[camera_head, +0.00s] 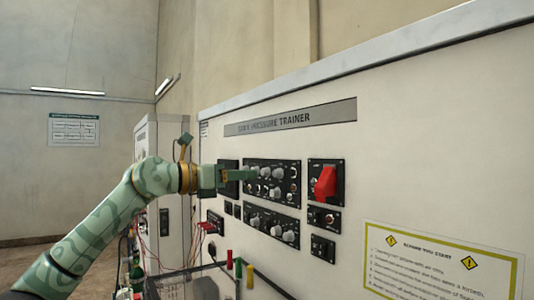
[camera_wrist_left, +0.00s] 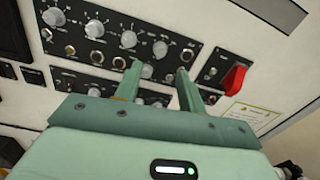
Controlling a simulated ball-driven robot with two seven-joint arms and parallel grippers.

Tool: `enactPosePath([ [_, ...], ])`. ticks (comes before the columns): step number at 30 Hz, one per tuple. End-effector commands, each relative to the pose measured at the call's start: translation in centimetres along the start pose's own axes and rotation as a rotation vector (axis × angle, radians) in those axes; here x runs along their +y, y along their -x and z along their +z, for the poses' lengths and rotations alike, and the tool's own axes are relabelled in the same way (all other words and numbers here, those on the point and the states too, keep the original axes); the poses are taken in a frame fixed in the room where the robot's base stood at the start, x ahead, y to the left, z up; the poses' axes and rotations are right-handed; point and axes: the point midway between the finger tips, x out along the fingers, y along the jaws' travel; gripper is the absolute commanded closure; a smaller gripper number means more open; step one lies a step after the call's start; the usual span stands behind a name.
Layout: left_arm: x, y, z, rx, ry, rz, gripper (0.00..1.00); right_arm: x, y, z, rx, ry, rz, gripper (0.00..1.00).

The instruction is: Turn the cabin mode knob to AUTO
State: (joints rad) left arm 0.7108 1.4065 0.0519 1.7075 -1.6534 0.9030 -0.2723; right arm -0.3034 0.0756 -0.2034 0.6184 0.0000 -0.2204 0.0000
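The cabin trainer's upper black panel (camera_head: 285,163) carries several grey knobs and small round fittings; a second knob panel (camera_head: 271,212) sits below it. The labels are too small to read, so I cannot tell which knob is the cabin mode knob. My left gripper (camera_head: 248,175) reaches in from the left in front of the upper panel and covers part of it. In the left wrist view its two fingers (camera_wrist_left: 159,72) are spread apart, with a grey knob (camera_wrist_left: 147,72) showing between them. I cannot tell whether they touch it. My right gripper is not in view.
A red guarded switch (camera_head: 326,182) projects right of the upper panel. Small black modules (camera_head: 323,218) sit below it. A yellow-bordered notice (camera_head: 440,262) is at lower right. Red and green posts and cables (camera_head: 229,259) stand below the panels.

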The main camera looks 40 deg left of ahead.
Motion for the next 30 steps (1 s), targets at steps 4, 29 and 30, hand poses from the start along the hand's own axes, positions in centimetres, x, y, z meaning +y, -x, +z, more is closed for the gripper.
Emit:
enactPosePath([
  [4,-0.2,-3.2,0.9,-0.005,0.005,-0.005,0.6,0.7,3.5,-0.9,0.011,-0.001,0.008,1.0],
  [29,0.0,-7.5,-0.1,0.0,0.0,0.0,1.0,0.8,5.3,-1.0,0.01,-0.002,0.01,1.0],
  [30,0.0,-7.5,-0.1,0.0,0.0,0.0,1.0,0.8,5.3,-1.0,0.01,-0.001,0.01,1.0],
])
